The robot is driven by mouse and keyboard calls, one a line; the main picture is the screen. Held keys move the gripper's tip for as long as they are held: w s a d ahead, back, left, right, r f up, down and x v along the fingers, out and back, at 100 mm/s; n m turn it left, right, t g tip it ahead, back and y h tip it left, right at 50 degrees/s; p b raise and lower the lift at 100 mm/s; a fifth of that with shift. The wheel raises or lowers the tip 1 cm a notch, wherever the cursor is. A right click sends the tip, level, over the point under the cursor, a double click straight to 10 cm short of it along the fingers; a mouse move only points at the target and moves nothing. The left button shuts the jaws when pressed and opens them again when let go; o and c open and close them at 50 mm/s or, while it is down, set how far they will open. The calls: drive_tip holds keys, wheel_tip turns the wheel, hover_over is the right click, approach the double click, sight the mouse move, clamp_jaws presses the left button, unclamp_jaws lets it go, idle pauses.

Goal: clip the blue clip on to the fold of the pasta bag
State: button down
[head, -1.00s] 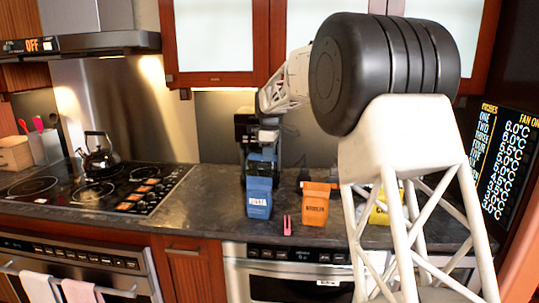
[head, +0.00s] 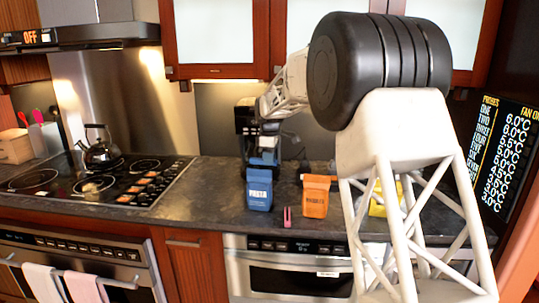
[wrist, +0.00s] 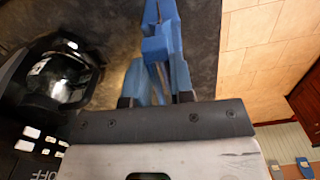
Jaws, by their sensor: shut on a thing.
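The blue pasta bag (head: 258,194) stands upright near the counter's front edge in the head view, its top towards my gripper. My gripper (head: 263,157) is just behind and above the bag's top. In the wrist view, my gripper (wrist: 157,82) is shut on the blue clip (wrist: 160,38), which points away from the palm. The contact between clip and bag fold is too small and hidden to tell in the head view.
An orange noodle bag (head: 315,198) stands to the right, with a pink clip (head: 287,217) between the bags. A yellow bag (head: 377,207) is partly hidden by my arm. Kettle (head: 98,150) and cooktop are left.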

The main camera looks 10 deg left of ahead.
drive_tip(key=shift+f, duration=0.75)
drive_tip(key=shift+f, duration=1.65)
idle(3.7)
drive_tip(key=shift+c, duration=2.2)
unclamp_jaws()
drive_tip(key=shift+r, duration=0.2)
